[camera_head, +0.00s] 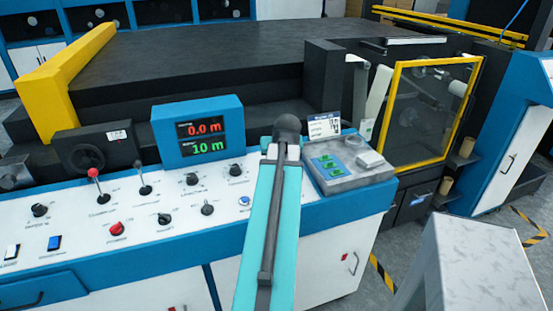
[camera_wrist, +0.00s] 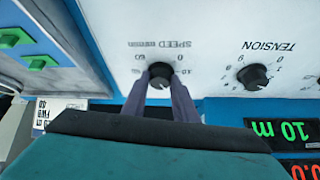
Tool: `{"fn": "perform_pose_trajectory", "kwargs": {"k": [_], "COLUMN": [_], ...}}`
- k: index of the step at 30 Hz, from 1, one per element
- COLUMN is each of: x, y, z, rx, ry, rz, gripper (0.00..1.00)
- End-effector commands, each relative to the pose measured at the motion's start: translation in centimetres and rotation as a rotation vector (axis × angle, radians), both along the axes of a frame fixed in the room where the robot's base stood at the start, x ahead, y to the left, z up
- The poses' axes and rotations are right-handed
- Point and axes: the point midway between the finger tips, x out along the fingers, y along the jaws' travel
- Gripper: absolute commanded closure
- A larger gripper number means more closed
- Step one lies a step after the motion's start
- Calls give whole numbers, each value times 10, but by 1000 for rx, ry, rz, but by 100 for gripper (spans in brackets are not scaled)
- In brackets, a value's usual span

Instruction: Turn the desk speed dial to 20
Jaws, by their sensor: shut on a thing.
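The speed dial (camera_wrist: 160,74) is a black round knob on the white desk panel, under the upside-down print "SPEED m/min" in the wrist view. My gripper (camera_wrist: 160,82) has its two grey fingers closed on the knob, one on each side. A pale mark shows on the knob, but the exact value it points to cannot be read; some scale numbers are covered by the fingers. In the head view my own arm hides the speed dial and the fingertips.
The tension dial (camera_wrist: 254,76) is beside the speed dial. The blue display (camera_head: 198,130) reads 0.0 m in red and 10 m in green. Several other knobs and levers stand on the desk panel (camera_head: 70,235). A grey box with green buttons (camera_head: 328,162) is to the right of my arm.

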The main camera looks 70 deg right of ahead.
Motion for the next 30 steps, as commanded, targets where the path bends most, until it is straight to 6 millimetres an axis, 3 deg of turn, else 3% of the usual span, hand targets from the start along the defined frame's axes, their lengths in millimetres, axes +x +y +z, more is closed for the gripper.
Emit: {"fn": "perform_pose_trajectory", "kwargs": {"k": [12, 27, 28, 30], "x": [0, 0, 0, 0], "y": [-1, -1, -1, -1], "z": [-1, -1, -1, -1], "rx": [-17, -17, -17, -18], "ry": [21, 23, 23, 24], "rz": [165, 183, 183, 182], "gripper": [96, 96, 71, 59]}}
